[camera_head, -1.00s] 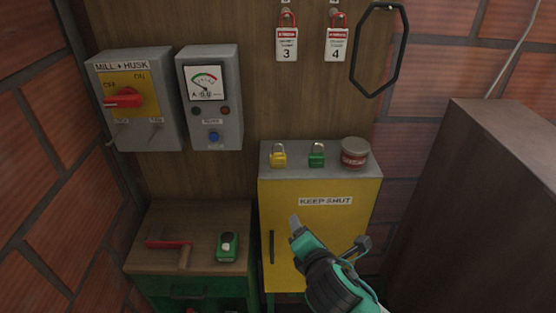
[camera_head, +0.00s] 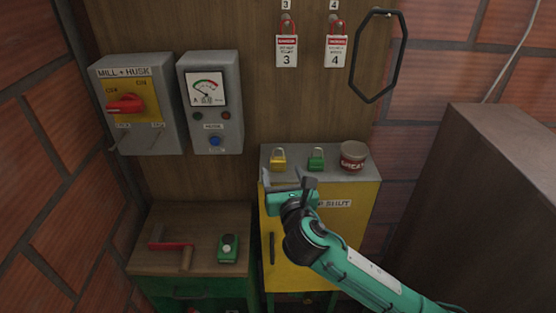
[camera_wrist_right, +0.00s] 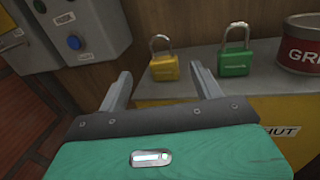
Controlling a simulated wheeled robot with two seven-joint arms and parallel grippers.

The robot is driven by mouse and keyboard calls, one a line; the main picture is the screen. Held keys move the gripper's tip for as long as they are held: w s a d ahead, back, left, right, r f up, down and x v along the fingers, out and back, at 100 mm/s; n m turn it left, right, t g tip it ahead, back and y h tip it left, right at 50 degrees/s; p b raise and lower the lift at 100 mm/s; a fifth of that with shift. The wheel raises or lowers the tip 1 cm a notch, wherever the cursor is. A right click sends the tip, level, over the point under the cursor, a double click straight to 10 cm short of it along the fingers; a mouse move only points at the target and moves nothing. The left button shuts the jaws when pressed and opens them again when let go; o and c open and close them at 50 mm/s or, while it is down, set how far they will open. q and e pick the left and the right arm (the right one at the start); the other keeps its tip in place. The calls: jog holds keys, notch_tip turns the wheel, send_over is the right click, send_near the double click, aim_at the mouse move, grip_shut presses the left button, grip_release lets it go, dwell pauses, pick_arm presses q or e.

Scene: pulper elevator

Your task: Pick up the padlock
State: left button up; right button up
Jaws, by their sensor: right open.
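A yellow padlock (camera_head: 278,160) and a green padlock (camera_head: 316,159) stand upright on top of the yellow cabinet (camera_head: 325,245), their shackles up. In the right wrist view the yellow padlock (camera_wrist_right: 164,66) is just beyond the gap between the fingers, nearer the right finger, and the green padlock (camera_wrist_right: 235,60) is to the right of that finger. My right gripper (camera_head: 287,177) is open and empty at the cabinet's front top edge, just in front of the yellow padlock and not around it. My left gripper is not in view.
A grease tin (camera_head: 354,156) stands right of the green padlock. Two grey boxes (camera_head: 136,105) hang on the wooden panel at the left. A lower bench (camera_head: 205,220) holds a red-handled tool and a green device. A dark cabinet (camera_head: 485,210) stands at the right.

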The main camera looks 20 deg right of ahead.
aim_at(279, 172)
jog(key=w, duration=0.1)
jog(key=w+p, duration=0.1)
jog(key=w, duration=0.1)
jog(key=w+p, duration=0.1)
jog(key=w, duration=0.1)
jog(key=shift+w+d+r, duration=0.15)
jog(key=shift+d+r, duration=0.1)
jog(key=shift+d, duration=0.15)
jog(key=shift+w+f, duration=0.1)
jog(key=shift+w, duration=0.15)
jog(key=shift+c, duration=0.5)
jog(key=c, duration=1)
